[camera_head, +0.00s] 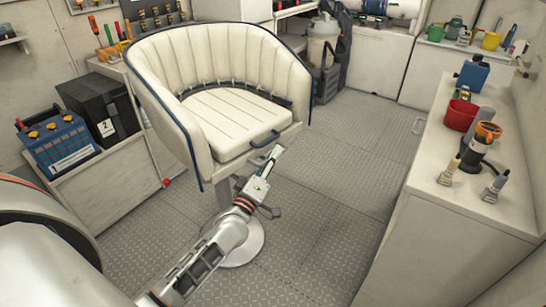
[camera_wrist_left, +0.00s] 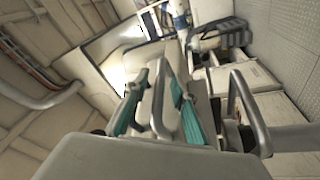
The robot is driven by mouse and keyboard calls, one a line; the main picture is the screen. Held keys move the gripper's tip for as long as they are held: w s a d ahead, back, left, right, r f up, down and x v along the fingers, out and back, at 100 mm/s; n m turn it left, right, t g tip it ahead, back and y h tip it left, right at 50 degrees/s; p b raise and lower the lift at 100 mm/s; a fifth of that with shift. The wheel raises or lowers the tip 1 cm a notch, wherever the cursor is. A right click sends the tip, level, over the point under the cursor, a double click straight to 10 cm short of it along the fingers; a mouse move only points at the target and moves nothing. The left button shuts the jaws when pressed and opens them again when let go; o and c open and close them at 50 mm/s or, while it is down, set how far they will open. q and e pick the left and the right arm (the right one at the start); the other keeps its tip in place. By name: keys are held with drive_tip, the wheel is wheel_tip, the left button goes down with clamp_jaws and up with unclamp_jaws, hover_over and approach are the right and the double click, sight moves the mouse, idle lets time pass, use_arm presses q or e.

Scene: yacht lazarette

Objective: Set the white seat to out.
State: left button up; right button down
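The white seat (camera_head: 235,122), a curved padded shell with dark blue trim, stands on a pedestal at the centre-left of the head view. A dark blue handle (camera_head: 265,138) sticks out at its front edge. My left gripper (camera_head: 274,156) is just below and to the right of this handle, with its fingertips pointing up toward it. In the left wrist view the teal-lined fingers (camera_wrist_left: 158,95) stand apart; a grey bar shows between them, and I cannot tell what it belongs to. I see no grip on the handle. My right gripper is out of view.
A worktop (camera_head: 440,185) along the right carries a red container (camera_head: 460,116) and several tools. At left are a blue battery (camera_head: 62,146) and a black box (camera_head: 100,108) on a cabinet. Bare metal floor (camera_head: 345,180) lies between seat and worktop.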

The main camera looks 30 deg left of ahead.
use_arm(q)
drive_tip(key=v, duration=1.1)
drive_tip(key=shift+s, duration=0.45)
drive_tip(key=shift+f, duration=0.1)
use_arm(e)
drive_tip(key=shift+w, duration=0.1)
